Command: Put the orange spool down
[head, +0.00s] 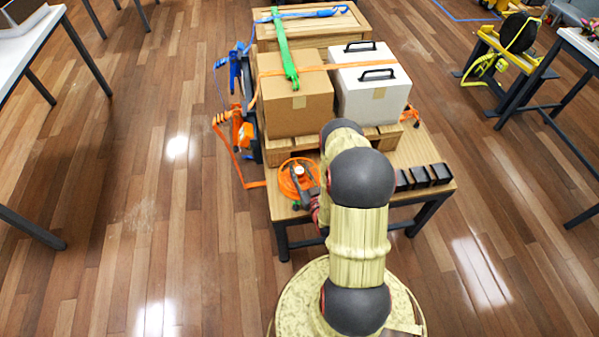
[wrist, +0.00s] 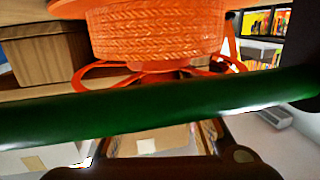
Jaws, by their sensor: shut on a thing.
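The orange spool (head: 288,183) is at the near left corner of the wooden table (head: 400,209) in the head view. It also fills the top middle of the wrist view (wrist: 155,35), with ribbed orange webbing and loose orange loops around it. My gripper (head: 301,176) is shut on the spool, reaching over it from the right. My arm hides part of the spool and the table edge. I cannot tell from these views whether the spool touches the table top. A dark green bar crosses the wrist view and hides what lies behind it.
A cardboard box (head: 290,108) and a white case (head: 371,95) stand on a wooden pallet behind the spool, with green and orange straps across them. Several black blocks (head: 420,177) sit at the table's right. Orange and blue strap gear (head: 241,130) hangs at the left side.

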